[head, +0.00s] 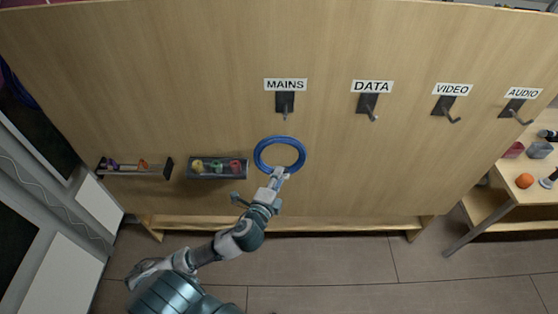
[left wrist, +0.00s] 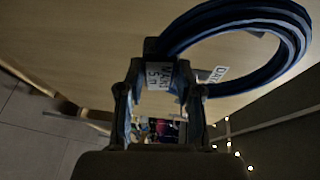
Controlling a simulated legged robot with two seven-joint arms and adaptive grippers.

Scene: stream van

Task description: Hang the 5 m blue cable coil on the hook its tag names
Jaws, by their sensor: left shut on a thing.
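The blue cable coil (head: 302,152) is a ring in front of the wooden panel, below the MAINS hook (head: 285,103). My left gripper (head: 279,174) is shut on its lower edge. In the left wrist view the coil (left wrist: 298,35) rises to the upper right from my left gripper (left wrist: 160,78). Its white tag (left wrist: 159,76) between the fingers seems to read "MAINS 5 m", partly hidden. The DATA hook (head: 368,105), VIDEO hook (head: 445,108) and AUDIO hook (head: 513,108) are to the right. All the hooks are empty. My right gripper is not in view.
A dark bin (head: 217,176) with coloured items and a small shelf (head: 135,174) are mounted on the panel at left. The panel between coil and MAINS hook is clear.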

